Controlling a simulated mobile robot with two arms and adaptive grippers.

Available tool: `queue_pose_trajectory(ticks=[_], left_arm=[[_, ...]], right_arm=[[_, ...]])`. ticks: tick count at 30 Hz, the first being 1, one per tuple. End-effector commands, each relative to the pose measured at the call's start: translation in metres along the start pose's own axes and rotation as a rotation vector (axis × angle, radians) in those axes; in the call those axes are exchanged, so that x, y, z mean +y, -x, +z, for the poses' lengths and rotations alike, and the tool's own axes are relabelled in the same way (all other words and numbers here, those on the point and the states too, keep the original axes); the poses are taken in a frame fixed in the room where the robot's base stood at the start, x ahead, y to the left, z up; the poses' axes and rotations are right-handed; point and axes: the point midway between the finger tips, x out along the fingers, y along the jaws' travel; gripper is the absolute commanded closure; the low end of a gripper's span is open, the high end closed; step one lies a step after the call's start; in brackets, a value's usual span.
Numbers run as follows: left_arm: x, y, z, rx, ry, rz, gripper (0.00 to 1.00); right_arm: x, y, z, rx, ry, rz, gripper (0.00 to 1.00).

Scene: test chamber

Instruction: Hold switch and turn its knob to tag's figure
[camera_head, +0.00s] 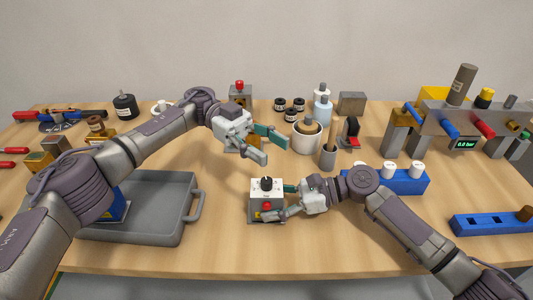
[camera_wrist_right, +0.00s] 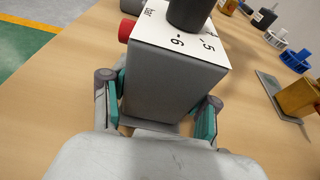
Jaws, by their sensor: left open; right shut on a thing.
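The switch (camera_head: 253,197) is a small grey box with a white dial plate on top, standing on the table at the centre front. Its black knob (camera_head: 266,184) stands up from the dial. A red button (camera_head: 267,206) is on its front, beside a small yellow patch. In the right wrist view the switch (camera_wrist_right: 172,80) shows the dial figures 5 and 6. My right gripper (camera_wrist_right: 163,98) is shut on the box, one finger on each side. My left gripper (camera_head: 274,150) is open and empty, above and behind the switch. I cannot make out the tag's figure.
A grey tray (camera_head: 150,222) lies left of the switch. A blue block with white knobs (camera_head: 408,184) is to the right. Cups, bottles (camera_head: 322,108) and a grey valve rack (camera_head: 430,118) stand behind. Bare table lies in front of the switch.

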Motion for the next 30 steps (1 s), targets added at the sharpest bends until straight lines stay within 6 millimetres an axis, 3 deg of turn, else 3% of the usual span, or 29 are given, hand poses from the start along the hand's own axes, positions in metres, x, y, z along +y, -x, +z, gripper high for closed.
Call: queue_pose_trajectory(ticks=[5,9,18,25,30], left_arm=[[0.006,-0.023,-0.004,-0.235,-0.172,0.130,0.48],[0.013,-0.034,-0.002,-0.547,-0.409,0.324,0.48],[0.006,-0.013,-0.019,-1.125,-0.828,0.781,0.48],[-0.002,0.001,-0.035,-1.309,-0.939,0.954,0.48],[-0.002,0.002,-0.021,-1.323,-0.947,0.972,0.48]], right_arm=[[0.000,0.000,0.000,0.000,0.000,-0.001,0.71],[0.000,0.000,0.000,0.000,0.000,-0.001,0.71],[0.000,0.000,0.000,0.000,0.000,0.000,0.71],[0.000,0.000,0.000,0.000,0.000,0.000,0.71],[0.000,0.000,0.000,0.000,0.000,0.000,0.71]])
